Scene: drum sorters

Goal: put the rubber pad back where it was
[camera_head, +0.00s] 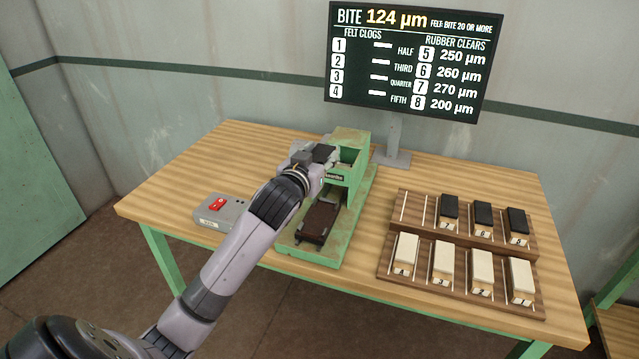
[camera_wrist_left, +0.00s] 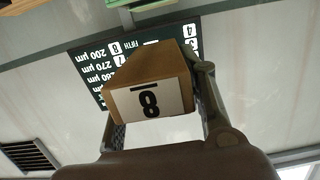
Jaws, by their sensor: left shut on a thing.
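My left gripper (camera_head: 326,157) is shut on a rubber pad, up at the top of the green machine (camera_head: 350,170). In the left wrist view the held pad (camera_wrist_left: 150,95) is a wooden block with a white label "8", gripped between both fingers; its dark face is hidden there. In the head view a dark patch of the pad (camera_head: 322,153) shows at the gripper. I cannot tell whether it touches the machine. The wooden rack (camera_head: 462,239) stands at the right. Its back row has an empty slot (camera_head: 411,207) at the left, beside three black pads. My right gripper is not in view.
Several white felt pads (camera_head: 442,261) fill the rack's front row. A dark brown block (camera_head: 318,221) lies on the machine's bed. A grey box with a red switch (camera_head: 218,211) sits left. The screen (camera_head: 408,58) stands behind and reads 124 µm.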

